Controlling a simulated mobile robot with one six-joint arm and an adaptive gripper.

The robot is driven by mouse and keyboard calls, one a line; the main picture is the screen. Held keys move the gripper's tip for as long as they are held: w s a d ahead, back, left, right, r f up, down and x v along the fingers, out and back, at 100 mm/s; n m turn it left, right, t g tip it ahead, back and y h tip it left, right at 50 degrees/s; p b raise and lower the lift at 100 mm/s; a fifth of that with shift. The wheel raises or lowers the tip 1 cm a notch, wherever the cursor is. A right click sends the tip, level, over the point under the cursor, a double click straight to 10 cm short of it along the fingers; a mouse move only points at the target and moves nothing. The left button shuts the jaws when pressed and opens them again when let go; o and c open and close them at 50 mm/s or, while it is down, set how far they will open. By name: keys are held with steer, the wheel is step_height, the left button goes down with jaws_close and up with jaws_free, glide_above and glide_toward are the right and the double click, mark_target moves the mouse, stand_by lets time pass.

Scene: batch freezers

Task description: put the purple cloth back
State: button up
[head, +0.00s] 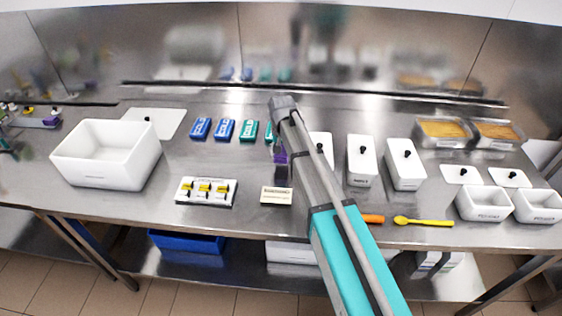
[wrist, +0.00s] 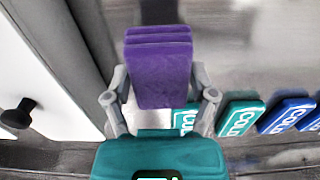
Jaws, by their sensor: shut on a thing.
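My gripper (wrist: 160,100) is shut on the purple cloth (wrist: 157,62), a folded block with layered edges between the two fingers in the wrist view. In the head view the purple cloth (head: 280,157) shows as a small purple patch beside my arm, partly hidden by it. It appears held over the steel counter; how high above the surface I cannot tell. The gripper itself is mostly hidden by my arm in the head view.
Blue and teal cold packs (head: 225,129) lie behind the cloth. A card (head: 276,195) and a tray with yellow-handled items (head: 206,191) lie in front. A white tub (head: 107,154) stands left; lidded white containers (head: 361,160) and a yellow spoon (head: 424,222) are right. Bare counter (head: 215,160) lies between.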

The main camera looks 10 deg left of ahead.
stand_by(0.3)
steer(key=shift+w+a+f+b, duration=0.15)
steer(key=shift+w+f+b, duration=0.3)
steer(key=shift+f+b, duration=1.55)
steer(key=shift+f, duration=0.1)
steer(key=o, duration=0.9)
step_height(320, 180, up, 12)
steer(key=p, duration=1.2)
